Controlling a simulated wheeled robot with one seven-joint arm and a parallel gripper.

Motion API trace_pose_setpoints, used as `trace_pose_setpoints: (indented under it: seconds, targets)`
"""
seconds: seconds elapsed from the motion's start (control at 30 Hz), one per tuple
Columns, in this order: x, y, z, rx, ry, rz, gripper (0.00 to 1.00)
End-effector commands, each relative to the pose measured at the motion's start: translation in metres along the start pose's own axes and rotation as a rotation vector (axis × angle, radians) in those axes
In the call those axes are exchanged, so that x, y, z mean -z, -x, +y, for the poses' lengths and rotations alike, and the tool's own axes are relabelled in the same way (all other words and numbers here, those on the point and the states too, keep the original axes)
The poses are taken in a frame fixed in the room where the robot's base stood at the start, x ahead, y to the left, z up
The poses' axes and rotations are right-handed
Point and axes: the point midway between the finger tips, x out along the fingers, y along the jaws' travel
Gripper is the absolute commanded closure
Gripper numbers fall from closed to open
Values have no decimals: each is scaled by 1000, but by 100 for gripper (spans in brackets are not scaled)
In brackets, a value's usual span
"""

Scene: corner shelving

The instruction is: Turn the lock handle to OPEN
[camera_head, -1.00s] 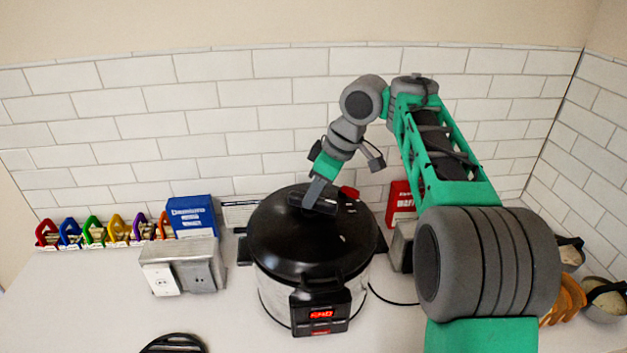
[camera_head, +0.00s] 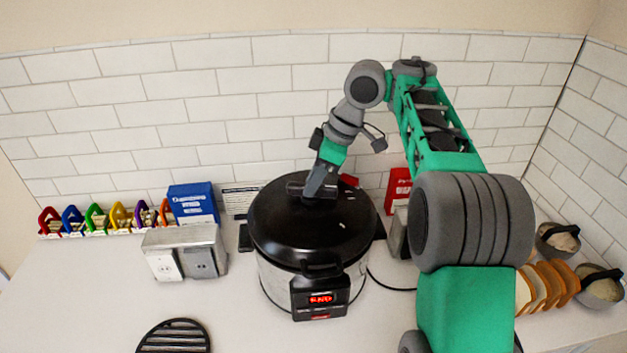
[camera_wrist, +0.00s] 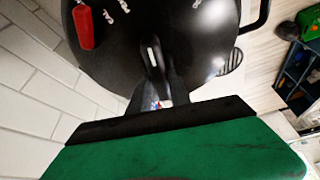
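The cooker (camera_head: 275,225) has a round black lid, a steel body and a lit red display at the front. A dark lock handle (camera_head: 295,187) lies across the top of the lid. My gripper (camera_head: 320,193) points down at this handle, near its right part. In the wrist view my gripper (camera_wrist: 155,65) shows two dark fingers that converge over the lid. Black on black hides whether the tips touch or clasp the handle. A red knob (camera_wrist: 83,27) and small white marks show on the lid.
A grey outlet box (camera_head: 185,253) and a blue box (camera_head: 193,203) stand left of the cooker. A red box (camera_head: 397,188) stands behind right. A tiled wall is close behind. A black trivet (camera_head: 174,337) lies front left, with clear counter around it. Bread slices (camera_head: 547,285) are at right.

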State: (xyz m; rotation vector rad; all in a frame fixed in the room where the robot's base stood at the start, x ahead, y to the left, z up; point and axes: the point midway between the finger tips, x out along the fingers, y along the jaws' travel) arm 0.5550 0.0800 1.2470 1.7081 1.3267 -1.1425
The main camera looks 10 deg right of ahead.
Motion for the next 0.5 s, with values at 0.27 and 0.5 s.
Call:
trace_pose_setpoints:
  seconds: [0.27,0.5]
  targets:
    - [0,0,0,0,0,0,56]
    - [0,0,0,0,0,0,56]
